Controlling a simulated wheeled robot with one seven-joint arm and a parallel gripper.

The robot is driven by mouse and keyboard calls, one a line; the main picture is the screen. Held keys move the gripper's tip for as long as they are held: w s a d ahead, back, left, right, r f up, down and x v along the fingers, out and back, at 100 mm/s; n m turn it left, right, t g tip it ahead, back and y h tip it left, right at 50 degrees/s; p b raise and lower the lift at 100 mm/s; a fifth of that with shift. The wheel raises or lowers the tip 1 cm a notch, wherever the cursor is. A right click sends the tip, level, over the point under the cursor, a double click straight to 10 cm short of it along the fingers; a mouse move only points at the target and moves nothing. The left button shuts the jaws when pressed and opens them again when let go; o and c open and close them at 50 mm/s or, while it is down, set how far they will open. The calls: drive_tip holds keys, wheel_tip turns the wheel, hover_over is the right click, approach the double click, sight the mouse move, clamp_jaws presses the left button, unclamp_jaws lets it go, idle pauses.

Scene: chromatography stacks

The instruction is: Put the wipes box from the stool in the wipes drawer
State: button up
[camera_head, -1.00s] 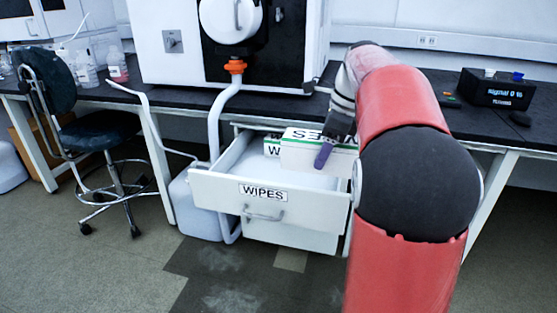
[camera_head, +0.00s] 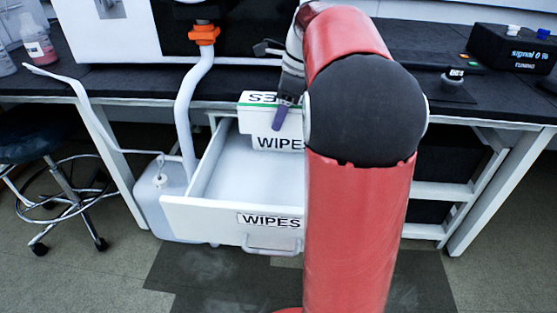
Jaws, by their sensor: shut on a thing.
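The held wipes box (camera_head: 256,121) is white with a green stripe and upside-down lettering on top. My gripper (camera_head: 284,113), with a purple fingertip showing, is shut on it, above the back part of the open drawer. My arm hides the box's right side. The wipes drawer (camera_head: 196,213) is white, pulled out, with a WIPES label and a handle on its front. Its visible floor is bare. A white face lettered WIPES (camera_head: 272,143) shows just below the held box at the drawer's back; I cannot tell whether they touch. The stool (camera_head: 30,140) stands at left, its seat partly in view.
The black bench top (camera_head: 120,88) runs above the drawer, close behind the held box. A white hose (camera_head: 187,110) with an orange fitting and a white container (camera_head: 160,196) are left of the drawer. A black display box (camera_head: 512,47) stands at right.

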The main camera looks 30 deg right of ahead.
sight(296, 125)
wheel_tip(296, 125, down, 15)
drive_tip(key=shift+f+b, duration=0.1)
drive_tip(key=shift+b, duration=0.95)
drive_tip(key=shift+f, duration=0.15)
drive_tip(key=o, duration=1.1)
drive_tip(key=shift+c, duration=0.2)
drive_tip(key=p+v, duration=0.1)
drive_tip(key=v, duration=1.1)
drive_tip(key=shift+r+p, duration=0.2)
drive_tip(key=shift+p, duration=0.2)
